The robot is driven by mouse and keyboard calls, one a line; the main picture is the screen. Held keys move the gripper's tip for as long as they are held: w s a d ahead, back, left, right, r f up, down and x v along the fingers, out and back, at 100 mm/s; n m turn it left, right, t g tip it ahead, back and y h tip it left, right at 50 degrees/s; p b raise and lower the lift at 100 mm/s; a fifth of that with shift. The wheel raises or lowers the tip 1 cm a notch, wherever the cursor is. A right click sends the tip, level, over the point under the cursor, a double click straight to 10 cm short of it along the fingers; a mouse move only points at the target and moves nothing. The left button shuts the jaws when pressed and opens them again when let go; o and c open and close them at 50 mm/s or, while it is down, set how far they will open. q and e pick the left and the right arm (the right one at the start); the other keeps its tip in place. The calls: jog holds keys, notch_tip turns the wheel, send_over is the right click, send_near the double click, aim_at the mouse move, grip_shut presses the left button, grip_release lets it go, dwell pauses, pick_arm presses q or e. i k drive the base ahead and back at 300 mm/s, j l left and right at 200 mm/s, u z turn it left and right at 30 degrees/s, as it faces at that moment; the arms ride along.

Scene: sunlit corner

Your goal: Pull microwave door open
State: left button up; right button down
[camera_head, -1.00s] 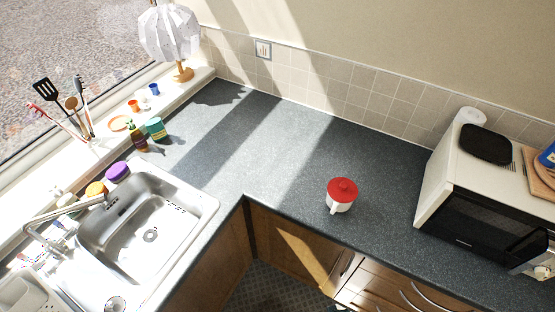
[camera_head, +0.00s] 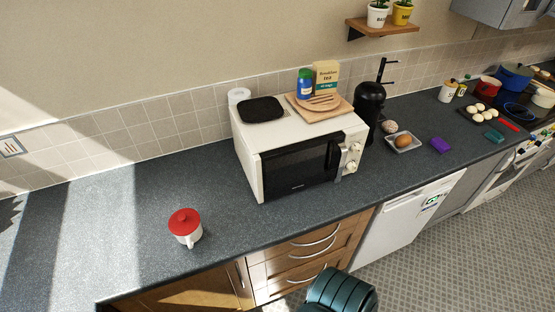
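The white microwave (camera_head: 248,150) stands on the dark counter, in the middle of the head view. Its dark glass door (camera_head: 295,172) faces the front and looks closed. A black upright handle (camera_head: 333,154) is at the door's right edge. To its right is the control panel (camera_head: 352,158) with round knobs. Neither of my grippers is in view, and nothing is touching the door.
A wooden board (camera_head: 341,109) with a jar and tea box, and a black plate (camera_head: 262,109), rest on top. A black coffee maker (camera_head: 369,103) stands close right. The counter before the door is clear.

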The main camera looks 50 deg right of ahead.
aim_at(283, 171)
jog(key=z, duration=2.05)
